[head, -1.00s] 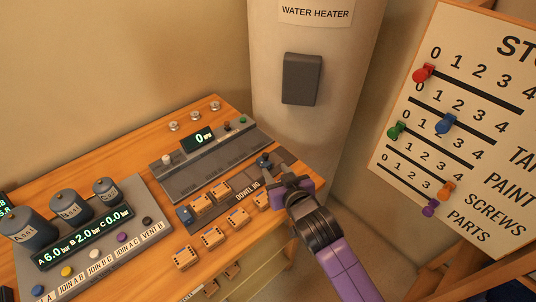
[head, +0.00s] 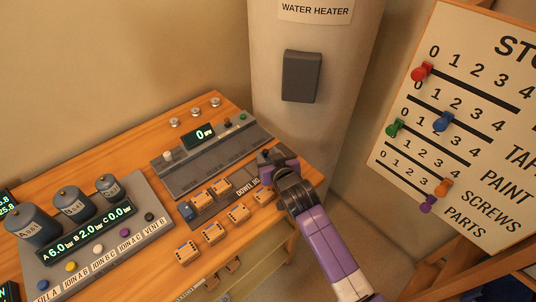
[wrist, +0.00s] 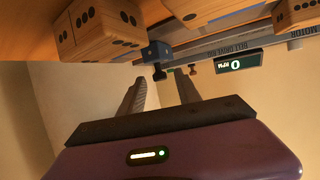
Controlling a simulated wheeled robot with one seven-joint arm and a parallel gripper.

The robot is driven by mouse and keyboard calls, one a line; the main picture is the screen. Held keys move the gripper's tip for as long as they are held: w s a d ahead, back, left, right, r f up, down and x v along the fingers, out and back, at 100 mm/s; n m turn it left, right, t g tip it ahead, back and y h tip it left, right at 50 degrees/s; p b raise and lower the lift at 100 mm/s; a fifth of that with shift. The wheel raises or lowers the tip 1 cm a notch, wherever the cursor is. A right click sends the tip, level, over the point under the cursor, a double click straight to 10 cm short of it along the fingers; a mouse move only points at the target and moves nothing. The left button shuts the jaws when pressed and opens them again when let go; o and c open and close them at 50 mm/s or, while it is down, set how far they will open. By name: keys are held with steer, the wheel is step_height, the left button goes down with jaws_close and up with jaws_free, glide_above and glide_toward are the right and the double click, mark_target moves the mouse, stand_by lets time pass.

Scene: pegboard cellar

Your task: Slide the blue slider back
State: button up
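In the wrist view a blue block (wrist: 157,52) with a dark knob shows beside the dotted blocks, just beyond my fingers. Another blue slider (head: 443,122) sits in a slot of the wall board. My gripper (head: 266,161) is over the right end of the bench, by the strip's lettered end; its fingertips are partly hidden there. In the wrist view my gripper (wrist: 160,92) has its two grey fingers apart with nothing held between them.
Several dotted wooden blocks (head: 238,213) stand in rows left of my gripper. A grey belt drive rig (head: 205,160) with a display reading 0 lies behind. A tank console (head: 90,240) stands at the left. The water heater (head: 300,120) rises close behind the bench.

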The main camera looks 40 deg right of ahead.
jaws_close()
stand_by(1.3)
